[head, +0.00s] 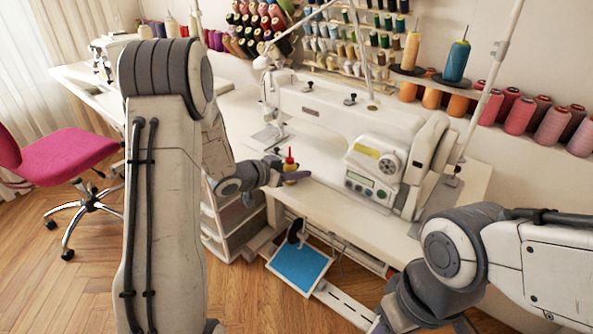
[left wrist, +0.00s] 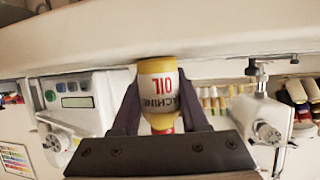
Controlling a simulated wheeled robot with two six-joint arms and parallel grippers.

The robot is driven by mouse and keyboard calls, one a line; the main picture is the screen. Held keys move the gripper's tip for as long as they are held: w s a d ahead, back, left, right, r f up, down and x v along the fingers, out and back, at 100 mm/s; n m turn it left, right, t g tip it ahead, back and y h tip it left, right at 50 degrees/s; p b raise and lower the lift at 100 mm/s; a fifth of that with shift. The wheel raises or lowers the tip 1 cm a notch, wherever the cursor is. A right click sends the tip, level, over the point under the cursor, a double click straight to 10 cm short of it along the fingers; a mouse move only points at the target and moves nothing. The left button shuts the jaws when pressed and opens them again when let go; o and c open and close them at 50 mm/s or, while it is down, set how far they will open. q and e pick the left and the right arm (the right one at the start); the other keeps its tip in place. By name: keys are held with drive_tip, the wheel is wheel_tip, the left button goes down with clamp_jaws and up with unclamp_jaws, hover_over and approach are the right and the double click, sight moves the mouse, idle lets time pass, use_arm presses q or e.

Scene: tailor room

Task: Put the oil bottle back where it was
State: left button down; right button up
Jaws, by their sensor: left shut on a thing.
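The oil bottle (head: 290,168) is small and yellow with a red tip, at the front left of the sewing table (head: 330,205). In the left wrist view, the picture is upside down and the bottle (left wrist: 158,88) shows a white label reading "MACHINE OIL". My left gripper (head: 283,176) is shut on the bottle, one dark finger on each side. The bottle is upright, its base at or very near the white tabletop (left wrist: 220,38); I cannot tell whether it touches. My right arm shows at the lower right, but its fingertips are out of frame.
A white sewing machine (head: 335,115) stands on the table just behind and right of the bottle. Thread spools (head: 520,115) line the wall. A blue pedal plate (head: 299,266) is below the table. A pink chair (head: 65,155) stands left.

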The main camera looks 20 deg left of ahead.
use_arm(q)
drive_tip(key=shift+c, duration=2.1)
unclamp_jaws()
drive_tip(key=shift+f, duration=0.1)
drive_tip(key=shift+r, duration=0.25)
drive_tip(key=p+v, duration=0.2)
drive_tip(key=v, duration=1)
drive_tip(key=shift+w+f, duration=0.15)
